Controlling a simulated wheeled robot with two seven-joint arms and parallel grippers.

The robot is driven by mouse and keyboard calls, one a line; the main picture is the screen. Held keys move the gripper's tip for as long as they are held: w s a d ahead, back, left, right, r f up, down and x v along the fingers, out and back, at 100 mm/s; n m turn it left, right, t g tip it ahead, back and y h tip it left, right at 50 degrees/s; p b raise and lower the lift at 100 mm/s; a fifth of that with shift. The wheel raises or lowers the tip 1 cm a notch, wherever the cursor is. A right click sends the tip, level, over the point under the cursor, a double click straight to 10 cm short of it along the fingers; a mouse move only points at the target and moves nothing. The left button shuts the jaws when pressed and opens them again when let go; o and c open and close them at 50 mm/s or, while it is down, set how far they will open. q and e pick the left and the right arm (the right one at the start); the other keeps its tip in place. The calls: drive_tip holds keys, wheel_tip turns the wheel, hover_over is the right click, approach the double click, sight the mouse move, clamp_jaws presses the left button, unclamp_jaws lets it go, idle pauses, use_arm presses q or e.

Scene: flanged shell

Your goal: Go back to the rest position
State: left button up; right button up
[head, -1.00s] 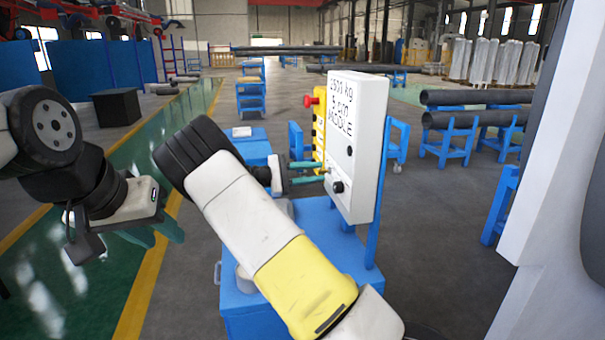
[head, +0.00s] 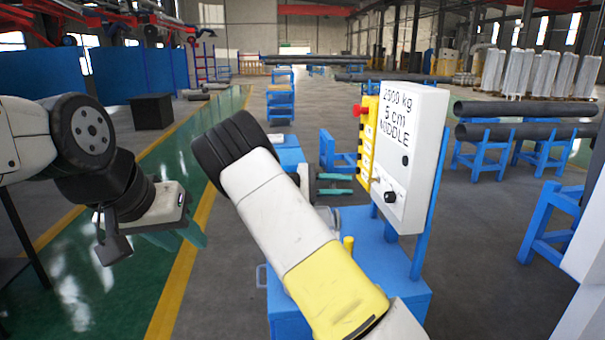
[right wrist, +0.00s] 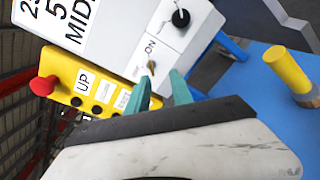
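My left gripper (head: 180,238) hangs at the left of the head view, over the green floor strip. Its two teal fingers look apart, with nothing between them. My right gripper (head: 335,184) is in the middle of the head view, left of the white control box (head: 418,125) and apart from it. In the right wrist view its teal fingers (right wrist: 162,92) are spread and empty. Beyond them are the box's ON switch (right wrist: 150,64) and a black knob (right wrist: 181,18). The yellow button panel (right wrist: 90,90) has a red button (right wrist: 43,86) and an UP label.
The control box stands on a blue cart (head: 405,285); a short yellow post (right wrist: 287,70) stands on its top. Blue stands with dark pipes (head: 525,131) are at the right. Blue partitions (head: 125,80) and a black box (head: 152,111) are at the back left.

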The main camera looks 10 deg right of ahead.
drive_tip(key=s+d+f+m+g+y, duration=0.1)
drive_tip(key=s+d+m+y, duration=0.1)
drive_tip(key=s+y, duration=0.35)
drive_tip(key=s+d+f+m+y, duration=0.1)
drive_tip(key=s+d+y, duration=0.2)
drive_tip(key=s+y, duration=0.3)
drive_tip(key=s+a+r+m+t+y, duration=0.2)
drive_tip(key=s+a+r+t+y, duration=0.1)
drive_tip(key=s, duration=0.7)
drive_tip(key=s+a+r+m+t+y, duration=0.3)
drive_tip(key=s+a+r, duration=0.3)
drive_tip(key=s, duration=0.4)
drive_tip(key=shift+a+r+t+y, duration=0.15)
drive_tip(key=shift+a+t+y, duration=0.55)
drive_tip(key=shift+a+y, duration=0.2)
